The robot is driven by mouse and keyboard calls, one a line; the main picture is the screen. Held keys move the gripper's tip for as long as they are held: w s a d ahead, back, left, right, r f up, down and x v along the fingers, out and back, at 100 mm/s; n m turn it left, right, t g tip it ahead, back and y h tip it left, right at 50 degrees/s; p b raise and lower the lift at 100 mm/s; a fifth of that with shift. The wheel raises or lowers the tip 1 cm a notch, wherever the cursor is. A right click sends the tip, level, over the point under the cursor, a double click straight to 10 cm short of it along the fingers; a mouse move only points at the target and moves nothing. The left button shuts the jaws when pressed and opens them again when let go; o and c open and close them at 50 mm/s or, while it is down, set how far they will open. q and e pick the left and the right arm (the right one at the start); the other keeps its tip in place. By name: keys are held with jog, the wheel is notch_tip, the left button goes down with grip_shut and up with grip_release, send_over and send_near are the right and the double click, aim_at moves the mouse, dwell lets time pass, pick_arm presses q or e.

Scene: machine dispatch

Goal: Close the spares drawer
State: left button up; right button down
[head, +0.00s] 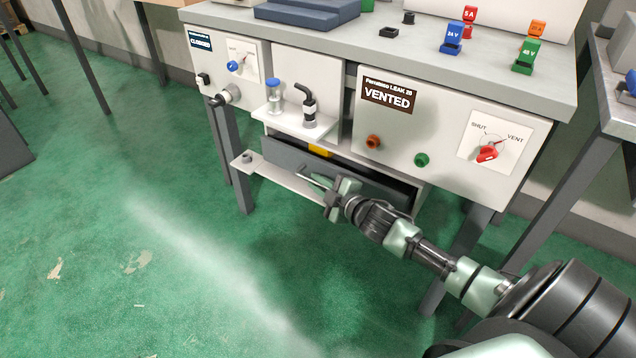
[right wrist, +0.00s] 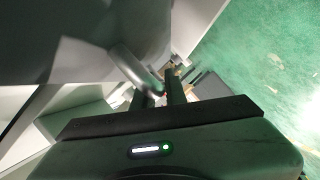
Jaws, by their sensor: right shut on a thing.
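The spares drawer (head: 285,158) is a dark grey drawer under the bench's control panels. It stands partly open, with its dark inside and a yellow thing (head: 319,151) showing behind its front. Its pale bar handle (head: 314,182) is on the front. My right gripper (head: 335,194) is at the handle and shut on it. In the right wrist view, the curved metal handle (right wrist: 136,70) runs between the dark fingers (right wrist: 160,95) in front of the grey drawer front. My arm hides the drawer's right end in part. My left gripper is not in view.
A small shelf (head: 290,122) with a blue-capped jar and a black fitting juts out above the drawer. A lower ledge (head: 277,180) lies below left. The "VENTED" panel (head: 440,140) has a red knob. Green floor (head: 130,220) is clear at left.

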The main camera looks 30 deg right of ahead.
aim_at(334, 176)
jog(key=d, duration=0.1)
jog(key=w+d, duration=0.1)
jog(key=d, duration=0.2)
jog(key=shift+w, duration=0.3)
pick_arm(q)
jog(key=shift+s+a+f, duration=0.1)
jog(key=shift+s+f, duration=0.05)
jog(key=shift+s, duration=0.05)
pick_arm(e)
jog(key=shift+d, duration=0.1)
jog(key=c, duration=1.5)
grip_release()
jog(key=shift+w+d, duration=0.1)
jog(key=shift+o, duration=0.2)
jog(key=p+v, duration=0.2)
jog(key=v, duration=0.6)
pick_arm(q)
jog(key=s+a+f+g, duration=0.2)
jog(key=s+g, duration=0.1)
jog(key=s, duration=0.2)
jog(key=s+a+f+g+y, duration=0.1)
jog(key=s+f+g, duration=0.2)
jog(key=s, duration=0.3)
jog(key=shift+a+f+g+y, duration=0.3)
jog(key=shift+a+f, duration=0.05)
